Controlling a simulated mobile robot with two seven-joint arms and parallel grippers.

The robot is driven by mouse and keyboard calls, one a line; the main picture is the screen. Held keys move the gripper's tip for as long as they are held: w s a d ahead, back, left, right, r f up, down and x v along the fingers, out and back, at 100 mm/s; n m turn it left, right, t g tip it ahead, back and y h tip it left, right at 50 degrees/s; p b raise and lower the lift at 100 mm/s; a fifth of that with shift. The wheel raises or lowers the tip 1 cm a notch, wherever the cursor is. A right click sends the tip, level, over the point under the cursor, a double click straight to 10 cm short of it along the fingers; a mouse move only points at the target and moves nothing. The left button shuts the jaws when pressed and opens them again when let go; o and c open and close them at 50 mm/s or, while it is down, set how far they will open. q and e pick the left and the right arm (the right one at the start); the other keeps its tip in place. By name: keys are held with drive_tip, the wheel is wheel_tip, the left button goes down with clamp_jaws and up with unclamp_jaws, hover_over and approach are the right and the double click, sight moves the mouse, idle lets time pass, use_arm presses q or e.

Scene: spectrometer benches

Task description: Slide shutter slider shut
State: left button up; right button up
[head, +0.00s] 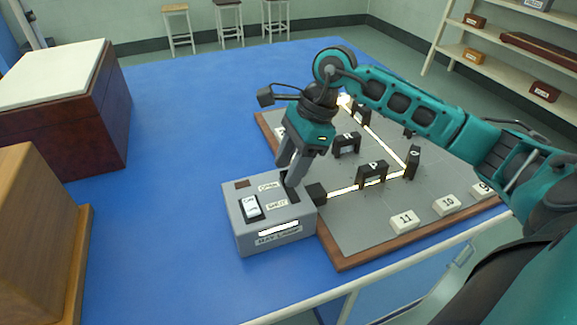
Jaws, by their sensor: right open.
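The grey ray laser box (240,234) stands on the blue table at the left edge of the grey board. Its top carries labels that read OPEN and SHUT, a white rocker switch (250,207) and a dark slot (292,194) on the right. My right gripper (288,179) points down at the far end of this slot, its fingers open. The fingers cover the shutter slider's place, so I cannot tell its exact position or whether they touch it. A bright beam (342,191) leaves the box's dark nozzle (316,194). My left gripper is out of view.
The board (365,228) bears several lettered black holders, including one marked P (371,174), and numbered white blocks (405,219) along its near edge. A dark red box (70,130) and a wooden box (30,225) stand at the left. The blue table (180,150) between is clear.

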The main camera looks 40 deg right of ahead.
drive_tip(key=shift+w+a+f, duration=0.1)
drive_tip(key=shift+a+f, duration=0.1)
drive_tip(key=shift+f, duration=0.2)
clamp_jaws()
idle(0.4)
